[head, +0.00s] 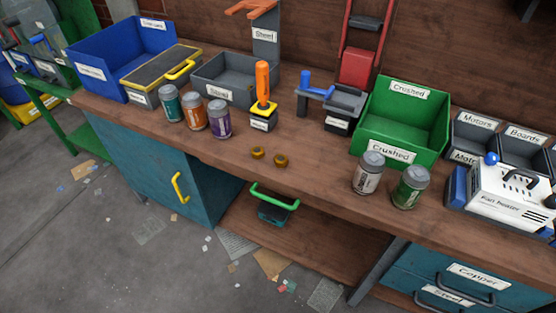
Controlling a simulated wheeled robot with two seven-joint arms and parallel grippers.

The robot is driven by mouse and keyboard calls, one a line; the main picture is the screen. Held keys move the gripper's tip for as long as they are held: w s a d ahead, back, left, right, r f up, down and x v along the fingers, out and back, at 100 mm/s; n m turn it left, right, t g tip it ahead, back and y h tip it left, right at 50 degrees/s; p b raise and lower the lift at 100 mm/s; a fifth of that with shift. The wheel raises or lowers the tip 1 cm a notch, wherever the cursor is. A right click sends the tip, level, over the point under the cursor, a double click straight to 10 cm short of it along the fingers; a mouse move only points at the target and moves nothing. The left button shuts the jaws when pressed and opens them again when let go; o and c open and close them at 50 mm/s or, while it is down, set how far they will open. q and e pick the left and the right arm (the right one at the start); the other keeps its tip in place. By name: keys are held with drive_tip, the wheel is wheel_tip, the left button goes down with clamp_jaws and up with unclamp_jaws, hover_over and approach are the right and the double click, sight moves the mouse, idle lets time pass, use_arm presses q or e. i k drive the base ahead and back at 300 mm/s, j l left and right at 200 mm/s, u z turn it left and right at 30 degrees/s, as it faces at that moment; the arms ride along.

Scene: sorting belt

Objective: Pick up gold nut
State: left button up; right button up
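Two small gold nuts lie close together on the brown workbench top near its front edge, in the middle of the head view. One gold nut (257,153) is on the left and the other gold nut (281,160) is just to its right. Nothing covers either of them. Neither of my grippers shows in the head view.
Teal, orange and purple cans (195,115) stand left of the nuts. An orange-handled tool (263,85) stands behind them. Grey and green cans (410,187) stand to the right, before a green "Crushed" bin (437,118). A fan heater (508,197) is far right. The bench around the nuts is clear.

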sight(257, 151)
drive_tip(key=i+j+z, duration=0.1)
drive_tip(key=i+j, duration=0.15)
drive_tip(key=i+j+z, duration=0.1)
drive_tip(key=j, duration=0.35)
drive_tip(key=i+j+z, duration=0.1)
drive_tip(key=i+j, duration=0.4)
drive_tip(key=j, duration=0.25)
drive_tip(key=z, duration=0.05)
